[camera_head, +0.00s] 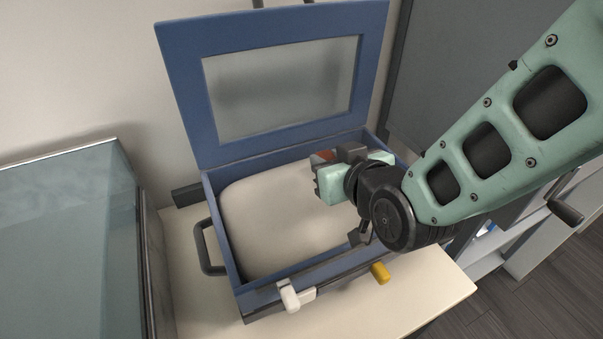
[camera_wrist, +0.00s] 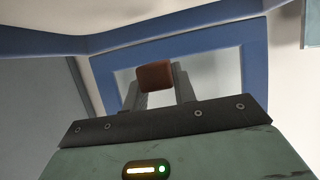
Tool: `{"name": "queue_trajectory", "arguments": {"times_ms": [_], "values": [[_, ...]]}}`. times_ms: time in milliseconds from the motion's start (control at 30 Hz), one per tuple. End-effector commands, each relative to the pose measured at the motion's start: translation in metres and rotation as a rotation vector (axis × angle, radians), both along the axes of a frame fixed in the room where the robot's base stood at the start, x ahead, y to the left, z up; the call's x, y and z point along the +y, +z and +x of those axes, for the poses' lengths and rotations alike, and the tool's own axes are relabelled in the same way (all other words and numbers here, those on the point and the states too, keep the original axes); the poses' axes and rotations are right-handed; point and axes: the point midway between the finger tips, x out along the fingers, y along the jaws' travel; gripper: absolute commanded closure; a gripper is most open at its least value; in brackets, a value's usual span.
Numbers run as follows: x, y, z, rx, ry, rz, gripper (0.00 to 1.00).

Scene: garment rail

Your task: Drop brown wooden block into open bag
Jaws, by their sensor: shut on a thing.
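The brown wooden block (camera_wrist: 154,76) is between the two fingers of my gripper (camera_wrist: 160,88) in the wrist view. In the head view a small reddish-brown part of the block (camera_head: 322,157) shows at the tip of my gripper (camera_head: 328,165); the rest is hidden. My gripper is shut on the block. The open bag is a blue case (camera_head: 238,258) with its windowed lid (camera_head: 180,60) raised and a pale, rounded lining inside. My gripper is over the right rear part of the case opening, and its height above the lining is hard to tell.
The case stands on a pale table (camera_head: 420,295). A black handle (camera_head: 205,248) is on its left side. A white latch (camera_head: 290,298) and a yellow piece (camera_head: 380,272) are at the front. A glass-sided box (camera_head: 70,240) stands at the left.

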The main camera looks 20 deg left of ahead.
Motion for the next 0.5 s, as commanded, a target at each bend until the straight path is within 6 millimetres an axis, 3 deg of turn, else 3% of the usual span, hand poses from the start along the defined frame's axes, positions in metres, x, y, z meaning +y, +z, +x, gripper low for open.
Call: {"name": "queue_trajectory", "arguments": {"times_ms": [133, 167, 233, 500], "values": [[0.0, 0.0008, 0.0, 0.0, 0.0, 0.0, 0.95], [0.0, 0.0008, 0.0, 0.0, 0.0, 0.0, 0.68], [0.0, 0.0008, 0.0, 0.0, 0.0, 0.0, 0.48], [-0.0002, 0.0007, -0.0001, 0.0, 0.0, 0.0, 0.48]]}}
